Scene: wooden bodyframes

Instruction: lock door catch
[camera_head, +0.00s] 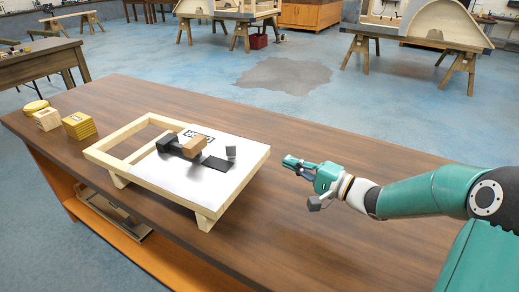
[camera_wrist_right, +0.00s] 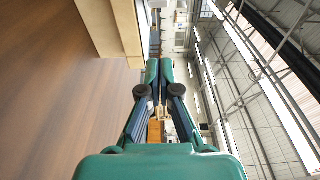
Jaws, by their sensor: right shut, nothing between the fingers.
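A wooden frame (camera_head: 203,217) with a white metal panel (camera_head: 178,175) lies on the workbench. On the panel is the door catch, a black bar (camera_head: 170,146) with a wooden block (camera_head: 193,142) on it. A flat black plate (camera_head: 216,163) lies beside it, and a small grey piece (camera_head: 231,153) stands near the panel's right side. A printed marker partly shows behind the block. My right gripper (camera_head: 287,161) is right of the frame, above the bench, apart from the catch. Its fingers (camera_wrist_right: 159,66) are together and empty in the wrist view. My left gripper is not in view.
The brown workbench (camera_head: 330,160) is clear around my right gripper. Other benches and wooden body frames stand farther back on the blue floor.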

